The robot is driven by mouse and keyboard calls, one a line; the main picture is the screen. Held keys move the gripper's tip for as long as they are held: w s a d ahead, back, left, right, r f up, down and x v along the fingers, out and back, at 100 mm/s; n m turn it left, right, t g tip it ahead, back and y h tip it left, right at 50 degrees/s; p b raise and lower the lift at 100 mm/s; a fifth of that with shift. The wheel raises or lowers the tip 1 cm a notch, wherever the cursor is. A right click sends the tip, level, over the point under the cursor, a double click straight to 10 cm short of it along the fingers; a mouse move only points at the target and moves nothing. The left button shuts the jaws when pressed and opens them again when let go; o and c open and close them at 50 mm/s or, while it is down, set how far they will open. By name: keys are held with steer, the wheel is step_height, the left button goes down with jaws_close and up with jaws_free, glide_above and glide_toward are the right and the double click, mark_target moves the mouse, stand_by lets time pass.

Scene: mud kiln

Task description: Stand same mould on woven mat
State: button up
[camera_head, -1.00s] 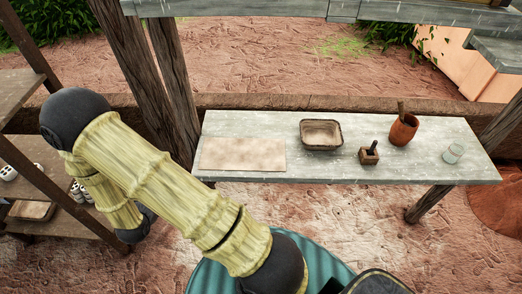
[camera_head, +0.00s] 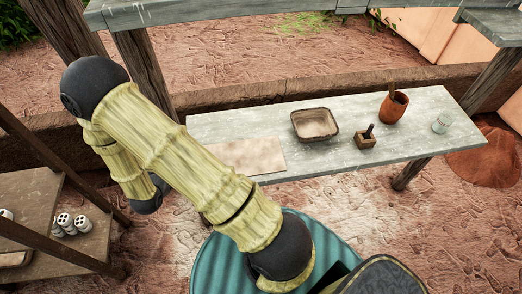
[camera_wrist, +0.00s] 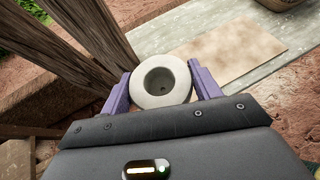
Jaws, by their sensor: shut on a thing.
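In the wrist view my gripper (camera_wrist: 162,92) has its two purple fingers shut on a pale round mould (camera_wrist: 180,72) with a dark round hollow in its top. The mould is held in the air, and the mat shows beyond it. The woven mat (camera_head: 246,156) is a flat beige rectangle at the left end of the grey table, bare and partly hidden by my arm in the head view. It also shows in the wrist view (camera_wrist: 223,56). The fingers and the held mould are not visible in the head view.
On the grey table (camera_head: 350,120) stand a square basket (camera_head: 315,124), a small wooden box (camera_head: 365,142) with a handle, a clay pot (camera_head: 392,107) and a glass (camera_head: 442,122). Wooden posts (camera_head: 146,72) rise behind the table's left end. Shelves (camera_head: 85,236) with several small moulds stand at left.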

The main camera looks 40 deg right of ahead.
steer(key=shift+w+d, duration=0.15)
steer(key=shift+w+d+f+m+b, duration=0.2)
steer(key=shift+d+m+b, duration=0.1)
steer(key=shift+d+b, duration=0.25)
steer(key=s+d+f+m+g+b, duration=0.1)
steer(key=s+d+m+g+b, duration=0.1)
steer(key=d+b, duration=0.6)
steer(key=s+d+f+m+g+h+b, duration=0.1)
steer(key=d+m+g+b, duration=0.4)
steer(key=b, duration=0.9)
steer(key=s+d+f+m+g+h+b, duration=0.1)
steer(key=s+d+m+g+b, duration=0.2)
steer(key=d+b, duration=0.8)
steer(key=shift+s+d+f+m+g, duration=0.35)
steer(key=shift+m+g, duration=0.35)
steer(key=shift+g, duration=0.3)
